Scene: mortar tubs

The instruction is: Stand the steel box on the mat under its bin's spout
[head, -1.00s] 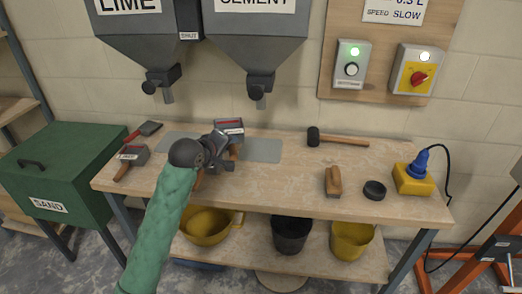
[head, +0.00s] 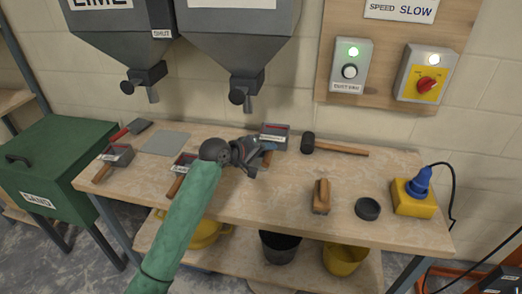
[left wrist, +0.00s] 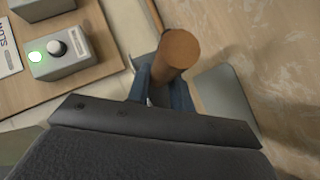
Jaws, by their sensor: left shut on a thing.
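My left gripper (head: 256,158) is shut on the wooden handle (left wrist: 178,50) of a grey steel box (head: 274,138) with a red mark and a small unreadable label. The box is at the back of the bench, right of the cement bin's spout (head: 240,93); whether it touches the bench I cannot tell. A grey mat (head: 166,143) lies bare near the lime bin's spout (head: 151,92). A second mat (left wrist: 228,105) shows in the left wrist view beside the handle; my gripper mostly hides it in the head view. My right gripper is not in view.
Two other handled boxes stand at left (head: 118,155) and mid-bench (head: 184,161). A mallet (head: 335,146) lies just right of the held box. A brush (head: 321,196), a dark round thing (head: 367,209) and a yellow-blue device (head: 414,193) are at right. The front middle is clear.

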